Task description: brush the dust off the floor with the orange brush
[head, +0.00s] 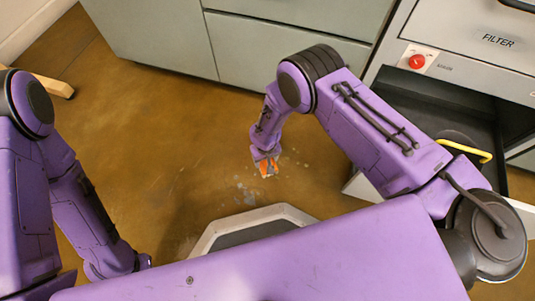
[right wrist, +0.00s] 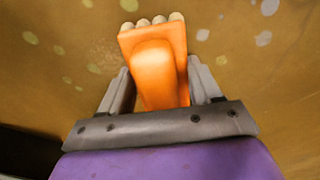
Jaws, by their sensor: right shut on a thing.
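The orange brush (right wrist: 155,65) is between the two fingers of my right gripper (right wrist: 155,88), with its pale bristle tufts pointing away from the palm. In the head view the right gripper (head: 265,160) is low over the brown floor, shut on the brush (head: 266,168). Pale dust spots (head: 247,193) lie on the floor just below and left of the brush. Pale spots (right wrist: 268,7) also show around the brush in the right wrist view. I cannot tell whether the bristles touch the floor. My left arm hangs at the left; its fingers are not visible.
Grey cabinets (head: 155,35) stand at the back. An open drawer (head: 430,105) under the FILTER panel (head: 480,35), with a yellow handle (head: 468,151), is at the right. A wooden piece (head: 55,86) lies at the far left. The floor (head: 175,130) between is clear.

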